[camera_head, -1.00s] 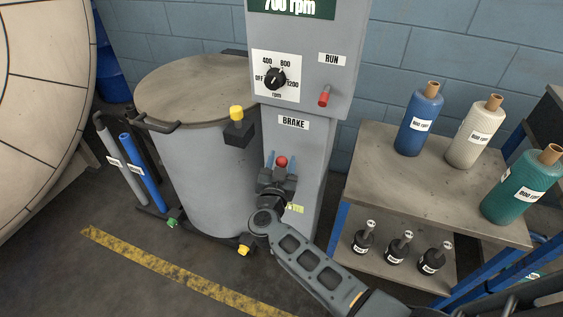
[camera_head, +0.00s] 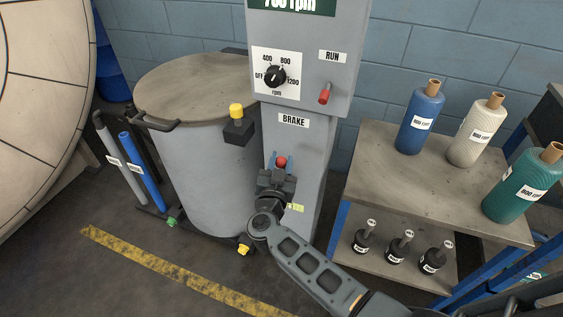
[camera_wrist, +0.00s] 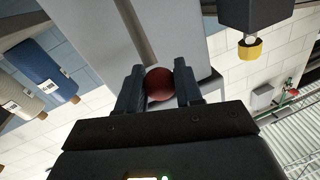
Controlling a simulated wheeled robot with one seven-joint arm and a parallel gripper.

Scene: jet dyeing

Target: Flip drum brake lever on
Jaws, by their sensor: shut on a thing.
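The drum brake lever shows as a red ball knob (camera_head: 281,161) on the grey column, below the BRAKE label (camera_head: 293,121). My gripper (camera_head: 281,165) is at the knob, coming from below and in front. In the wrist view the dark red knob (camera_wrist: 159,84) sits between the two dark fingers of my gripper (camera_wrist: 160,88), which are shut on it.
Above are a black speed dial (camera_head: 275,76) and a red RUN switch (camera_head: 325,94). A yellow-capped black block (camera_head: 238,128) juts out left of the column. A table (camera_head: 425,190) with large bobbins stands at the right.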

